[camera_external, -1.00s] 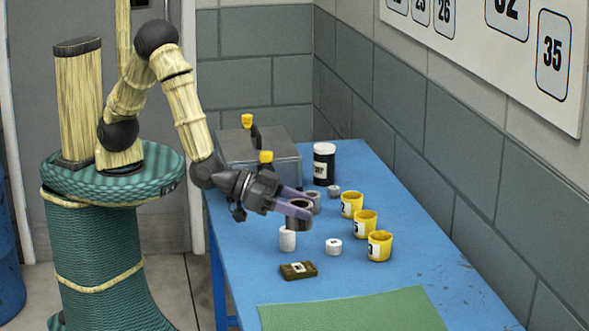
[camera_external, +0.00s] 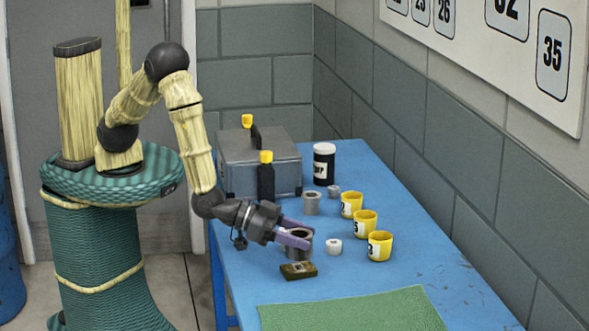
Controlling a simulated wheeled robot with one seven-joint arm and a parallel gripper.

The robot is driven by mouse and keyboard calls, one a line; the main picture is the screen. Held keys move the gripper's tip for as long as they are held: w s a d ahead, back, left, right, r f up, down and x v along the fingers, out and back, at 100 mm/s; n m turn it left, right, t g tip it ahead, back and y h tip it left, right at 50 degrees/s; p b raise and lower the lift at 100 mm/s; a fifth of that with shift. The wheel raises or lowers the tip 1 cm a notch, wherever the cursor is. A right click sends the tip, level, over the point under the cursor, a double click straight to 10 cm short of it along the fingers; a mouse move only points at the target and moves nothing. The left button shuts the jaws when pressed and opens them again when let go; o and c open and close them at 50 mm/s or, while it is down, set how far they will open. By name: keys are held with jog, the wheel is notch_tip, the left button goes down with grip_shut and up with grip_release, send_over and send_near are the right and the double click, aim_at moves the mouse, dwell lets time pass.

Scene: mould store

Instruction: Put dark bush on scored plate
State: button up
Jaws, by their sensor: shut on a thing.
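The dark bush (camera_external: 299,254) is a short dark grey hollow cylinder, upright, between the purple-grey fingers of my gripper (camera_external: 309,238). The gripper is shut on it. The plate (camera_external: 299,271) is a small brown-olive block with a pale label, flat on the blue table, and I take it for the scored plate. The bush is just behind the plate's back edge in the picture; I cannot tell whether it is over the plate or touching anything.
A small white cylinder (camera_external: 334,247) stands close right of the gripper. Yellow cups (camera_external: 380,247) line the right. A grey bush (camera_external: 312,203), dark bottle (camera_external: 266,183), black jar (camera_external: 324,166) and grey toolbox (camera_external: 240,170) are behind. A green mat (camera_external: 350,310) lies in front.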

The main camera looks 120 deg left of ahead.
jog(key=shift+f, duration=1.45)
jog(key=shift+f, duration=0.15)
jog(key=o, duration=1.4)
jog(key=v, duration=1.2)
jog(key=shift+a+b, duration=0.1)
jog(key=shift+b, duration=0.25)
